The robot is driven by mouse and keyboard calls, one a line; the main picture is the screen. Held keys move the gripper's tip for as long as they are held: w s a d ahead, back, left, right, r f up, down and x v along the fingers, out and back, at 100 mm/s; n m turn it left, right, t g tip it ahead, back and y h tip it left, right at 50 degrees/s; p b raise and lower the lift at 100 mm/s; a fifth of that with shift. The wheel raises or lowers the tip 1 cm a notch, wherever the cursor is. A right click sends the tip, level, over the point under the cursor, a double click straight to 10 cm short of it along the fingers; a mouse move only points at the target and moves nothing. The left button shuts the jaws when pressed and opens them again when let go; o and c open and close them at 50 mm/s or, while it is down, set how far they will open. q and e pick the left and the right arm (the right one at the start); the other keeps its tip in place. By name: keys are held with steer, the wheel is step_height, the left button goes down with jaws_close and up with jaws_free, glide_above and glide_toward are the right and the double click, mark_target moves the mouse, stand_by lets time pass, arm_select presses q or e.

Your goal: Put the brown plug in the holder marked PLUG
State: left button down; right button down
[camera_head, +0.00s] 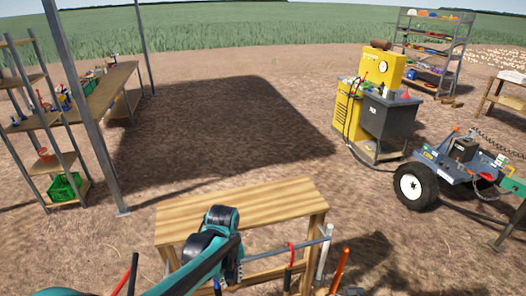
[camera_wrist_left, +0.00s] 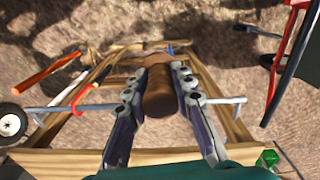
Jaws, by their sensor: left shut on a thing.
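The brown plug (camera_wrist_left: 158,95) is a thick brown cylinder in the left wrist view. My left gripper (camera_wrist_left: 160,78) is shut on it, one finger on each side. In the head view my left gripper (camera_head: 232,270) is at the near edge of the wooden table (camera_head: 285,195), mostly hidden by my teal arm, and the plug cannot be made out there. No holder marked PLUG can be read in either view. My right gripper is not in view.
A metal rail (camera_head: 270,254) along the table's near side carries a red-handled tool (camera_head: 291,255), a white one (camera_head: 325,250) and an orange-red one (camera_head: 339,270). The tabletop is bare. A yellow machine (camera_head: 380,68), a grey cabinet (camera_head: 390,125) and a wheeled trailer (camera_head: 445,170) stand right.

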arm_select(q)
steer(key=a+f+m+b, duration=0.2)
steer(key=a+f+b, duration=0.2)
steer(key=f, duration=0.6)
steer(key=a+f+m+b, duration=0.2)
steer(key=a+f+b, duration=0.2)
steer(key=f+b, duration=0.5)
step_height(320, 180, down, 2)
steer(key=shift+a+f+m, duration=0.1)
steer(key=shift+a+m, duration=0.05)
steer(key=shift+m, duration=0.25)
